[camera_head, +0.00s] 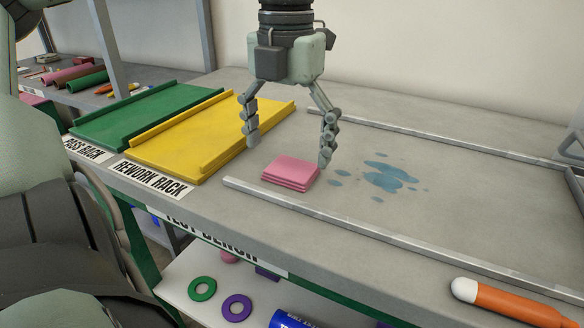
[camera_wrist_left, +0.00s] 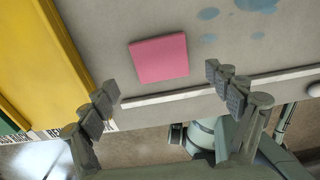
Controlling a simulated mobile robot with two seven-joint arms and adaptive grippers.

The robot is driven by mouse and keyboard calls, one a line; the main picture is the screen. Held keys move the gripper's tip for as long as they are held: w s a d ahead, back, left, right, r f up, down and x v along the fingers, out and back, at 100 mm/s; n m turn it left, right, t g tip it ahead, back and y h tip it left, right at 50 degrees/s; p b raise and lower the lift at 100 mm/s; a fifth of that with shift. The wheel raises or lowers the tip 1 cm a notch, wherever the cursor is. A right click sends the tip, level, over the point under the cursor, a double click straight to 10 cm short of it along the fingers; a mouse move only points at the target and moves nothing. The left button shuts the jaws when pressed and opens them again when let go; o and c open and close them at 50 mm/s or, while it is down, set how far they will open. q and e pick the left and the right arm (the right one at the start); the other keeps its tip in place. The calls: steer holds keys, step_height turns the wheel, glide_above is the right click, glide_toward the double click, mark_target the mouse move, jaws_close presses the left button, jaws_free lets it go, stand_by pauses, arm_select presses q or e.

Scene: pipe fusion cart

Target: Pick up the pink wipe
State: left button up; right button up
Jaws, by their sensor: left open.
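The pink wipe (camera_head: 290,172) is a small folded stack lying flat on the grey bench top, between the yellow rack and a blue spill. My left gripper (camera_head: 287,154) is open, pointing down, with its two fingers spread above and around the wipe's sides in the head view. In the left wrist view the wipe (camera_wrist_left: 159,58) lies beyond the open fingertips (camera_wrist_left: 163,86), with nothing between them. The wipe is not held. My right gripper is not in view.
The blue spill (camera_head: 388,177) lies right of the wipe. A metal rail (camera_head: 330,217) runs along the bench front, close to the wipe. The yellow rack (camera_head: 205,135) and green rack (camera_head: 145,112) stand left. An orange tube (camera_head: 510,302) lies at front right.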

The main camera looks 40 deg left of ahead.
arm_select(q)
step_height(320, 180, down, 3)
steer(key=shift+w+r, duration=0.1)
steer(key=shift+r, duration=0.05)
steer(key=shift+c, duration=0.7)
steer(key=c, duration=0.8)
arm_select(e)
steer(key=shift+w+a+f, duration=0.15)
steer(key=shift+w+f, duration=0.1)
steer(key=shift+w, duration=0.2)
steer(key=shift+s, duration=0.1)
arm_select(q)
steer(key=shift+r, duration=0.5)
step_height(320, 180, up, 21)
step_height(320, 180, up, 6)
steer(key=p, duration=0.1)
glide_above(289, 169)
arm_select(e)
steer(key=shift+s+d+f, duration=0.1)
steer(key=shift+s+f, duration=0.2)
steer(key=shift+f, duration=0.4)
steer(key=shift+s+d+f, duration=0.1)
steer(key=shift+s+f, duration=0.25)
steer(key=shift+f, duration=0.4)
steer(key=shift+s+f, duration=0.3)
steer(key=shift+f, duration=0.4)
